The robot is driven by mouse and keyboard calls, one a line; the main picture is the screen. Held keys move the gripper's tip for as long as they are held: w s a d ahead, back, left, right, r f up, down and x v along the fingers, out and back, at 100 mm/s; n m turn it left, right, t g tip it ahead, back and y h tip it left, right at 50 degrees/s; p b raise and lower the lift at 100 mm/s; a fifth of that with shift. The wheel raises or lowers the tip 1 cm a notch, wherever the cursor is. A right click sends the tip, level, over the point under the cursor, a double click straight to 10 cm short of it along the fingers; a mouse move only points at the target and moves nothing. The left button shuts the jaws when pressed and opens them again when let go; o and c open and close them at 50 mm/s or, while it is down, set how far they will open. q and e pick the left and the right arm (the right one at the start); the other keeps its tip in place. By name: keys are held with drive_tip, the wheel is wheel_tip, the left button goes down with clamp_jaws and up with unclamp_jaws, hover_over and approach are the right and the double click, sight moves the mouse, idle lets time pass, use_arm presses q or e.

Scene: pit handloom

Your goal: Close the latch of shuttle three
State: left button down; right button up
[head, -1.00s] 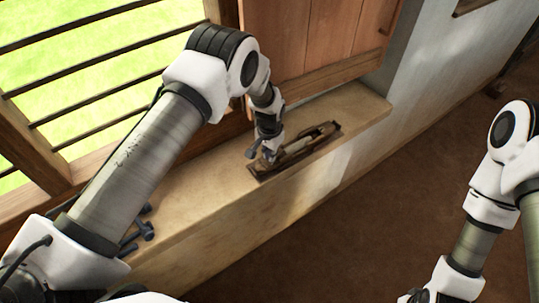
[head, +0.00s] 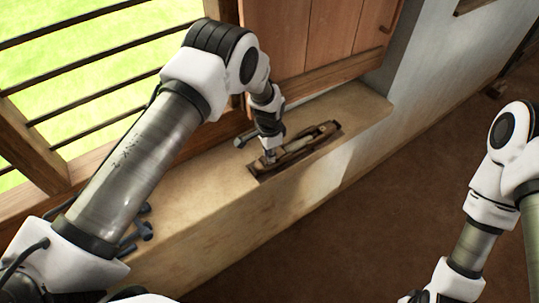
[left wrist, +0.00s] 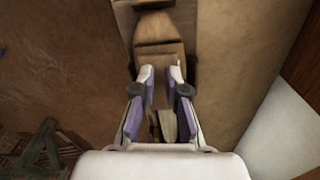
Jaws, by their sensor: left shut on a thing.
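The wooden shuttle (head: 311,141) lies in a dark, shallow tray (head: 336,131) on the ledge in the head view. My left gripper (head: 268,158) is down at the shuttle's near-left end. In the left wrist view, its two fingers (left wrist: 161,84) stand a little apart and are shut on the brown shuttle (left wrist: 158,32), whose block-like end extends beyond the fingertips. A pale piece shows between the finger bases. I cannot make out the latch. My right gripper (head: 418,297) is at the bottom edge, mostly cut off, away from the ledge.
The pale ledge (head: 205,190) runs below a barred window and a wooden shutter (head: 310,35). Dark tools (head: 137,230) lie at the ledge's near-left end, partly behind my left arm. A grey bar-like shape shows just behind my left gripper. The brown floor at right is clear.

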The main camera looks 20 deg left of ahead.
use_arm(q)
drive_tip(key=shift+m, duration=1.2)
drive_tip(key=c, duration=1.4)
unclamp_jaws()
drive_tip(key=shift+o, duration=0.2)
drive_tip(key=shift+d, duration=0.1)
wheel_tip(320, 180, up, 12)
